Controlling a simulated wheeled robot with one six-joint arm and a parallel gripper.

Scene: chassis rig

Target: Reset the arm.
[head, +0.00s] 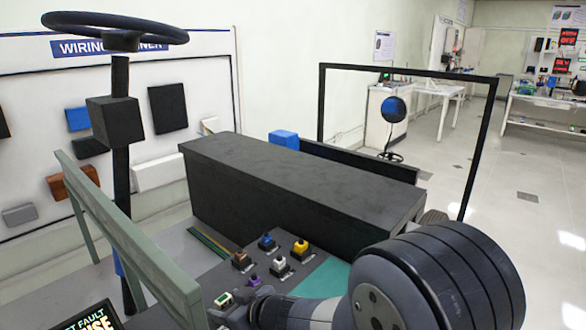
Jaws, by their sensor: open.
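My arm (440,280) comes in from the bottom right, with its big rounded grey joint close to the camera. The forearm runs left, low in the head view. My gripper (238,306) is small and dark at the bottom, open and partly cut off by the lower edge. I see nothing held in it. A green-topped block (224,299) is right beside the gripper. I cannot tell whether they touch.
A long black box (300,185) stands behind the panel. A green-grey rail (130,235) and a steering wheel (115,30) on a dark post are at left. A black frame (482,150) rises at right. Open floor (525,215) lies beyond it.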

